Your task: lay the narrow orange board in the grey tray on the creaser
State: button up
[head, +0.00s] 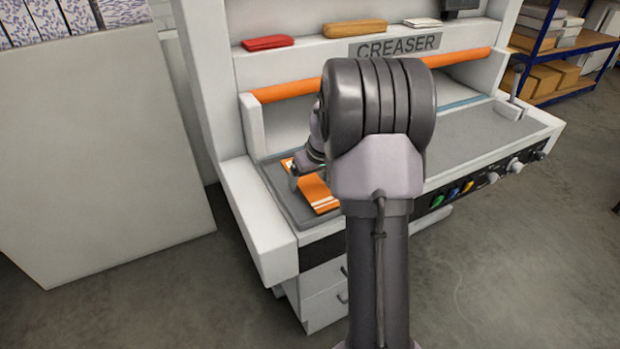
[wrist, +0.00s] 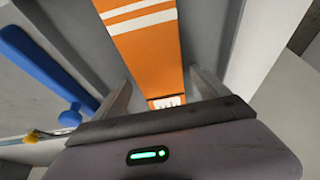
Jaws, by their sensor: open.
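The narrow orange board (head: 318,196) with white stripes lies in the grey tray (head: 270,179) at the left end of the creaser (head: 222,205). In the wrist view the orange board (wrist: 152,52) runs up from between my fingers, with the grey tray (wrist: 204,30) beside it. My gripper (head: 294,181) is low over the board's far part. In the wrist view my gripper (wrist: 163,88) is open, with one finger on each side of the board. I cannot tell whether the fingers touch it. My arm hides part of the tray in the head view.
A red item (head: 267,43), a tan block (head: 355,28) and white sheets (head: 422,23) lie on the creaser's upper ledge. An orange bar (head: 285,91) spans the machine above the bed. A blue-framed shelf (head: 568,92) with boxes stands at right.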

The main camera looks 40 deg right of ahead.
jog(key=shift+r, duration=0.1)
jog(key=p+v, duration=0.5)
jog(key=v, duration=0.7)
jog(key=s+a+r, duration=0.1)
jog(key=a+r, duration=0.5)
jog(key=a, duration=0.4)
jog(key=s+a+r+t+y, duration=0.1)
jog(key=s+a+r, duration=0.1)
jog(key=s+a, duration=0.45)
jog(key=s+a+r+t+y, duration=0.1)
jog(key=s+a+r, duration=0.15)
jog(key=a, duration=0.75)
jog(key=s+a+f+m+y, duration=0.1)
jog(key=s+a+f, duration=0.1)
jog(key=s+a, duration=0.5)
jog(key=s, duration=0.3)
jog(key=shift+s+m, duration=0.25)
jog(key=shift+m, duration=0.15)
jog(key=shift+a, duration=0.15)
